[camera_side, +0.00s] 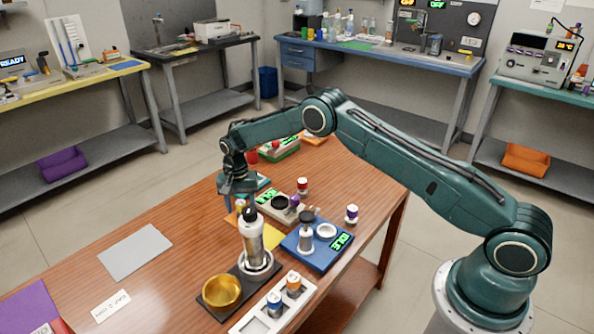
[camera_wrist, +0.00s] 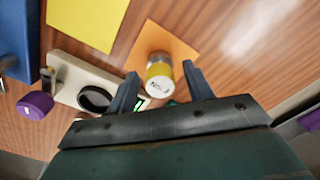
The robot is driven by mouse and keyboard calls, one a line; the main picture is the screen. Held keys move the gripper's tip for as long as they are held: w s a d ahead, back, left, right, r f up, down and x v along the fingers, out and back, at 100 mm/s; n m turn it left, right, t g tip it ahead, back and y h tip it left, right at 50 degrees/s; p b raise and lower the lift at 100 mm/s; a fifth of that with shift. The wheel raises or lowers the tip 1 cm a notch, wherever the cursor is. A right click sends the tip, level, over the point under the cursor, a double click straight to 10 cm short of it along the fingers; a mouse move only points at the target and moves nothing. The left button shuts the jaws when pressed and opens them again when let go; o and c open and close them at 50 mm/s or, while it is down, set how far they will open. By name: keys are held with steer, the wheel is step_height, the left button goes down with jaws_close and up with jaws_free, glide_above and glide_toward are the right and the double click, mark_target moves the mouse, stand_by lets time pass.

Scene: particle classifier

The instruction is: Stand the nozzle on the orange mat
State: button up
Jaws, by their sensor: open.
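The nozzle (camera_wrist: 158,70) is a small cylinder with a yellow band and a lettered pale end facing the wrist camera. It appears upright on the orange mat (camera_wrist: 178,42). In the side view the orange mat (camera_side: 231,217) shows only partly, left of the yellow mat, and the nozzle (camera_side: 240,206) is a small yellowish shape under my gripper (camera_side: 240,193). In the wrist view my gripper (camera_wrist: 161,80) is open, with one finger on each side of the nozzle. Whether the fingers touch it, I cannot tell.
The yellow mat (camera_wrist: 90,18), a pale device with a black ring (camera_wrist: 95,98) and a purple-capped jar (camera_wrist: 36,104) lie near. A tall silver bottle (camera_side: 250,235), gold bowl (camera_side: 221,290) and blue device (camera_side: 318,250) stand nearer the side camera.

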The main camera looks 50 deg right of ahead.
step_height(320, 180, up, 12)
stand_by(0.6)
steer(key=shift+r, duration=0.1)
stand_by(0.4)
step_height(320, 180, up, 15)
steer(key=n+t, duration=0.1)
steer(key=n, duration=0.1)
glide_above(241, 203)
steer(key=s, duration=0.7)
steer(key=s+d+r+n+t, duration=0.1)
steer(key=s+r+n+t, duration=0.1)
steer(key=s+r, duration=0.85)
steer(key=s+f+n+t, duration=0.2)
steer(key=s+n, duration=0.3)
steer(key=s, duration=2.2)
steer(key=shift+d+f+t, duration=0.3)
steer(key=shift+f, duration=0.35)
steer(key=shift+w, duration=0.1)
